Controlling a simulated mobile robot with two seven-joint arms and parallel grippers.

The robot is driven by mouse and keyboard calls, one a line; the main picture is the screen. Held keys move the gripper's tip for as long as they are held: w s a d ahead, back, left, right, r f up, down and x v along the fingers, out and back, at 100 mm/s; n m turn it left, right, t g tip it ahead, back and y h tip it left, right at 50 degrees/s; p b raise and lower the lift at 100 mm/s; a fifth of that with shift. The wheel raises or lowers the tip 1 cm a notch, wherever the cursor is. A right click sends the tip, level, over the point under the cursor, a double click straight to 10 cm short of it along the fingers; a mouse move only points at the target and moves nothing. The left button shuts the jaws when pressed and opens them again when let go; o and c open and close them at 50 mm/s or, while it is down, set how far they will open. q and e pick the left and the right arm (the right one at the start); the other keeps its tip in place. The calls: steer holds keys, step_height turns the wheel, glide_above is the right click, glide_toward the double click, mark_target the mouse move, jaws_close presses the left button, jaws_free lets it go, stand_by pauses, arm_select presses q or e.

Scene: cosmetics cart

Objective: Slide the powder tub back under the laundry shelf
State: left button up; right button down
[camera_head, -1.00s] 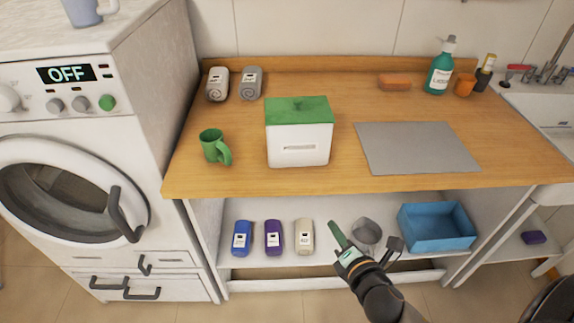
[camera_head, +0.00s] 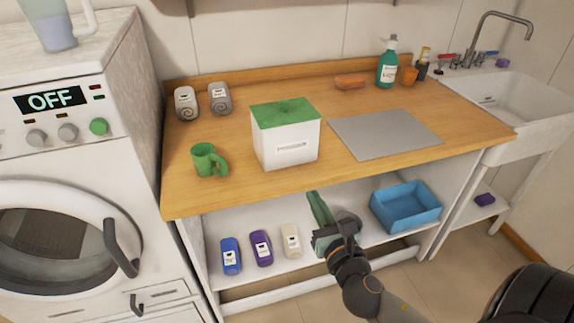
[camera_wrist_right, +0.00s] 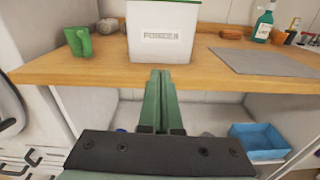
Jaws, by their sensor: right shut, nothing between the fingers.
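The powder tub, a white box with a green lid, appears to be the one (camera_head: 285,145) standing upright on the wooden worktop near its front edge. Its labelled front also shows in the right wrist view (camera_wrist_right: 160,38). My right gripper (camera_head: 314,196) is shut and empty. In the head view its green fingers point up just below the worktop's front edge, under the tub. In the wrist view the fingertips (camera_wrist_right: 158,74) appear just below the tub's base, and I see no contact. The lower shelf (camera_head: 270,275) lies under the worktop. My left gripper is out of view.
A green mug (camera_head: 207,161) stands left of the tub and a grey mat (camera_head: 385,133) lies to its right. Blue, purple and beige bottles stand on the lower shelf, with a blue bin (camera_head: 406,206) at its right. A grey pot (camera_head: 346,219) is partly hidden behind my gripper.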

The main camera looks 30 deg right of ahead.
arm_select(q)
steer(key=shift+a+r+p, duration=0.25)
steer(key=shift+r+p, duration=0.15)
arm_select(e)
glide_toward(291, 152)
steer(key=x, duration=0.7)
